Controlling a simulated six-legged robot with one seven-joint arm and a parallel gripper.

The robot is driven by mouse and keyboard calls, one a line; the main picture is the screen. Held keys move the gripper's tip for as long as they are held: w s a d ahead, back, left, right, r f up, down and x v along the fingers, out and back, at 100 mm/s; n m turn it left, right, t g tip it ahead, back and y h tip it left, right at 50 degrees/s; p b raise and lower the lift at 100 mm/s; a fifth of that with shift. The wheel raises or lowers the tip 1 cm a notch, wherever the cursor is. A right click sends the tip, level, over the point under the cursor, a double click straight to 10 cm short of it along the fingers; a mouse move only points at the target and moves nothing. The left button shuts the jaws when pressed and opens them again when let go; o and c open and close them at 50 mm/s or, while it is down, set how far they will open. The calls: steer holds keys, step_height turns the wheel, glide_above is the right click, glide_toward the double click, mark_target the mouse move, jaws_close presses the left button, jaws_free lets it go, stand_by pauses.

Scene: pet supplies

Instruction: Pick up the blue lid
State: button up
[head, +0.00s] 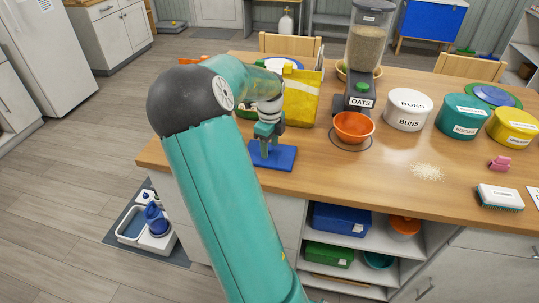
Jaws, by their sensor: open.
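The blue lid (284,161) is a flat blue rectangle on the wooden table (388,182), near its front left edge. My gripper (264,152) points down over the lid's left-middle part, with its fingers apart. The fingertips look very close to the lid, but I cannot tell whether they touch it. My gripper and arm hide part of the lid's left and back.
A yellow bag (301,98) stands right behind my gripper. An orange bowl (353,126) sits under an oats dispenser (368,45), right of the lid. Buns (408,112) and biscuit (458,118) tins stand further right. Spilled oats (428,172) lie near the front.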

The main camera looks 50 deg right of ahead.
steer(key=c, duration=1.1)
steer(key=shift+r, duration=0.15)
steer(key=shift+r, duration=0.55)
steer(key=s+a+r, duration=0.7)
steer(key=a+r, duration=0.4)
steer(key=a, duration=0.1)
steer(key=shift+r, duration=0.35)
